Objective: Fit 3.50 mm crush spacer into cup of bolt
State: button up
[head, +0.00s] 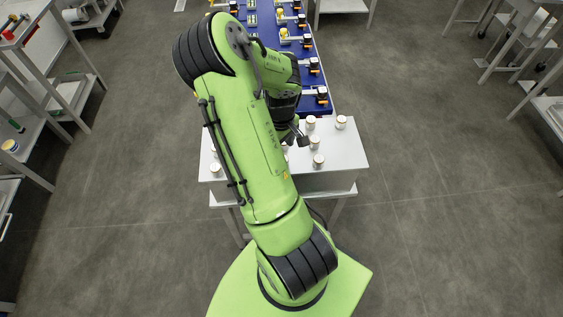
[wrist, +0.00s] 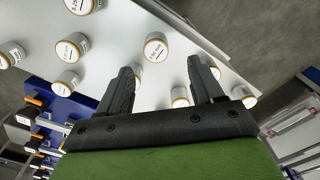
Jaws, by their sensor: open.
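Several white cylinders with gold-coloured rims and printed tops stand on the light table (head: 342,160). In the wrist view one (wrist: 156,46) stands beyond the gap between my fingers, and another (wrist: 72,47) stands to its left. One at the top edge (wrist: 80,5) seems to read 5.25; the other labels are too small or tilted to read. I cannot tell which is the 3.50 mm crush spacer. My gripper (wrist: 161,68) is open, with nothing held between its fingers; in the head view it (head: 301,139) is over the table, partly hidden by my arm. I cannot identify the bolt or its cup.
A blue conveyor (head: 268,42) with several black and orange items on pale holders adjoins the table's far side. More cylinders stand at the table's right (head: 341,122) and left (head: 215,170). Shelving (head: 45,90) stands at far left. Open floor (head: 430,200) lies to the right.

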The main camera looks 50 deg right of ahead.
jog(key=f, duration=0.5)
jog(key=shift+s+d+f, duration=0.15)
jog(key=shift+s+d, duration=0.05)
jog(key=shift+s, duration=0.15)
jog(key=shift+w+f, duration=0.15)
jog(key=shift+f, duration=0.3)
jog(key=shift+r, duration=0.1)
jog(key=c, duration=1.2)
